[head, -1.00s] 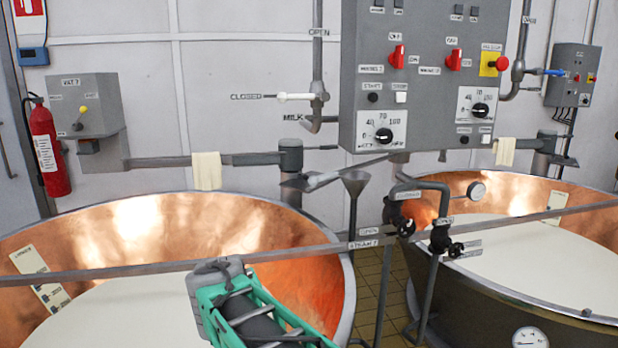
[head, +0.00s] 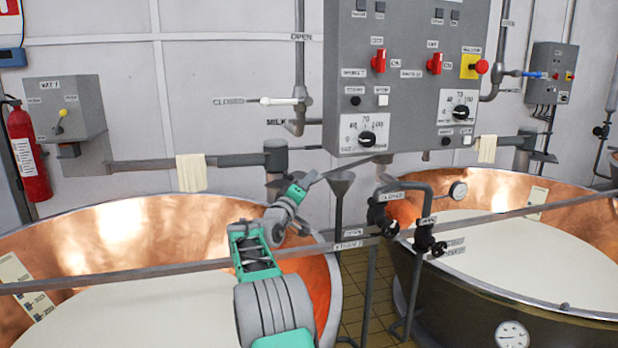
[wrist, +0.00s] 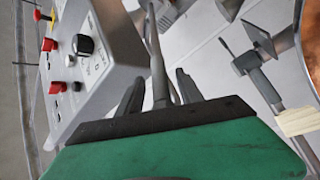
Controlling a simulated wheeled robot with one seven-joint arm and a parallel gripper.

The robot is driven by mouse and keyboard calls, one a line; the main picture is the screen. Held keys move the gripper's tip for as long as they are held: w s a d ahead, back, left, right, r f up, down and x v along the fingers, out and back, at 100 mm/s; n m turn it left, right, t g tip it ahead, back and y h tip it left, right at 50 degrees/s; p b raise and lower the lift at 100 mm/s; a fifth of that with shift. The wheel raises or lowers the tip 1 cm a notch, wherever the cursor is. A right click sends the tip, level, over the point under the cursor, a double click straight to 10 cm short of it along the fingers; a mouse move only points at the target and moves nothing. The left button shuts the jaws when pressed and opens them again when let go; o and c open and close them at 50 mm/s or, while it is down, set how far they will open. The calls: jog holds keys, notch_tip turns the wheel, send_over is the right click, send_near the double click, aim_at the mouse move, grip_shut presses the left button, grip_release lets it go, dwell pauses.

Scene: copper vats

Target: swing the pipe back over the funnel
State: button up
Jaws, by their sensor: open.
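The grey pipe (head: 331,171) slants up to the right from my gripper, passing close to the funnel (head: 342,181) in the head view. I cannot tell whether its end is over the funnel. The grey funnel stands on a thin upright between the two vats. My teal gripper (head: 301,187) is open at the left part of the pipe and hides some of it. In the wrist view the pipe (wrist: 156,65) runs between the two dark fingers of the gripper (wrist: 159,85). I cannot tell how deep it sits or whether a finger touches it.
A long rail (head: 130,272) crosses in front, below my gripper. The left copper vat (head: 130,225) and right copper vat (head: 480,190) hold white milk. A control panel (head: 405,100) hangs behind the funnel. A cloth (head: 190,172) hangs from the left beam. Black valves (head: 385,218) stand right of the funnel.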

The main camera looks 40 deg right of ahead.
jog(key=shift+w+d+r, duration=0.15)
jog(key=shift+w+d, duration=0.05)
jog(key=shift+d, duration=0.3)
grip_shut()
dwell(1.1)
